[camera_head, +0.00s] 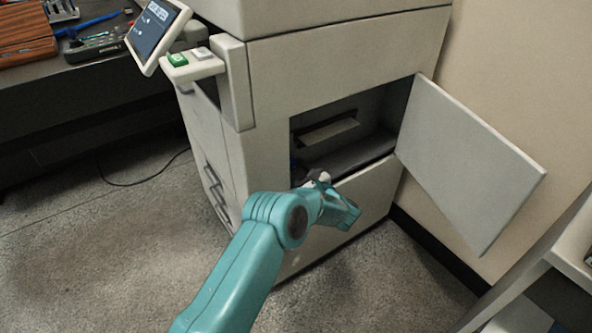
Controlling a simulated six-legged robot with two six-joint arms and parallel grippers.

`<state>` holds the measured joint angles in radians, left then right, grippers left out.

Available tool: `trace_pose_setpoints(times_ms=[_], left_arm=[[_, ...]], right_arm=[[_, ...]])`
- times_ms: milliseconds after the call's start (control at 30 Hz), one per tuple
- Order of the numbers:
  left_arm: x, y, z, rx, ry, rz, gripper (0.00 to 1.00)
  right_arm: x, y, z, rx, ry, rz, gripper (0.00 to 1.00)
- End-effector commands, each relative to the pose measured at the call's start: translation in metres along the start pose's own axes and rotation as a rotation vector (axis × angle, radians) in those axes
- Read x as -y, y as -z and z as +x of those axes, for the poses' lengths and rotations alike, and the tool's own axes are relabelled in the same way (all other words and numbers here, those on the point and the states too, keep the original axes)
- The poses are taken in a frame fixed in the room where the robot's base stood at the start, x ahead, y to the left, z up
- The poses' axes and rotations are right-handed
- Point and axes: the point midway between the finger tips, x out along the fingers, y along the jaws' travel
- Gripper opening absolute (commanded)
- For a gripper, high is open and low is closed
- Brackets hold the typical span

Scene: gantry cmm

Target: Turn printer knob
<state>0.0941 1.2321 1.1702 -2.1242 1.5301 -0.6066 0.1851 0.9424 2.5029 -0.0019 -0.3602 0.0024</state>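The printer (335,65) is a large off-white machine with an open compartment (370,120) in its side. Inside are a pale slot-like bar (328,132) and dark inner surfaces. A small dark blue part (297,170) shows at the compartment's lower left edge; it may be the knob, but my gripper and arm largely cover that area. My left gripper (322,181), on a teal arm, is at the lower left of the opening, close to this part. Its fingertips are too small and hidden to show whether they are open or touching anything. My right gripper is out of view.
The printer's door (468,165) stands open to the right, near the beige wall (530,70). A screen (155,32) and a green button (178,60) are at upper left. A dark bench (60,85) holds tools. A shelf (575,250) is at right. Floor (110,240) at left is clear except a cable.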

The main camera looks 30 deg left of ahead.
Motion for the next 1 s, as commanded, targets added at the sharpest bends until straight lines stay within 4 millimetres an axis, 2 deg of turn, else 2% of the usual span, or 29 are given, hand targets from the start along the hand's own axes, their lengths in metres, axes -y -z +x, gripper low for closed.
trace_pose_setpoints(times_ms=[367, 1000], left_arm=[[-0.0007, 0.0019, -0.0004, 0.004, -0.002, 0.095, 0.17], [-0.0008, 0.0027, -0.0007, 0.032, 0.003, 0.666, 0.17]], right_arm=[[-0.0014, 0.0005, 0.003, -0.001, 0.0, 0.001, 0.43], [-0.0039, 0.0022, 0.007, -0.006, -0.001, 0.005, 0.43]])
